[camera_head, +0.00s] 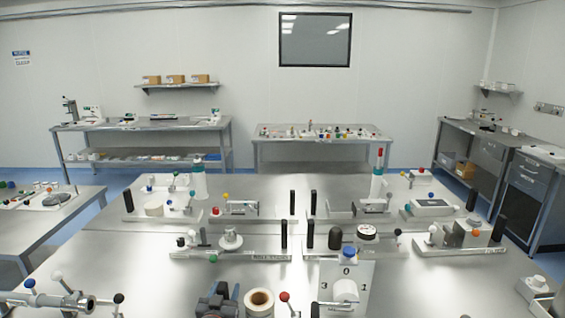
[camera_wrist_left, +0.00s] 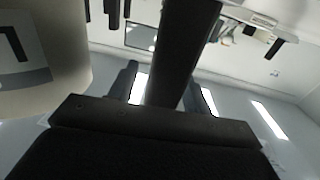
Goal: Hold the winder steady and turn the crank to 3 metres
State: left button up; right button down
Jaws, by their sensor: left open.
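A white panel with the figures 0, 2 and 3 (camera_head: 328,268) stands at the front centre in the head view. A white cylinder (camera_head: 346,291) sticks out of its face and a blue knob (camera_head: 348,251) tops it. I cannot tell for sure whether this is the winder. A roll with a tan core (camera_head: 259,301) stands left of it, with a red-ball lever (camera_head: 286,300) between them. My left gripper (camera_head: 217,293) is open at the bottom edge, just left of the roll, apparently empty. In the left wrist view a cream rounded surface (camera_wrist_left: 45,95) with a black mark is close on the left.
Behind stand rows of small fixtures with black posts (camera_head: 310,233), a white spool (camera_head: 231,241) and a black-topped roll (camera_head: 367,232). A metal device with ball-ended levers (camera_head: 62,300) is at the front left. Bare tabletop (camera_head: 430,285) lies right of the numbered panel.

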pick_arm(q)
jog(key=s+a, duration=0.1)
jog(key=s, duration=1.1)
dwell(0.4)
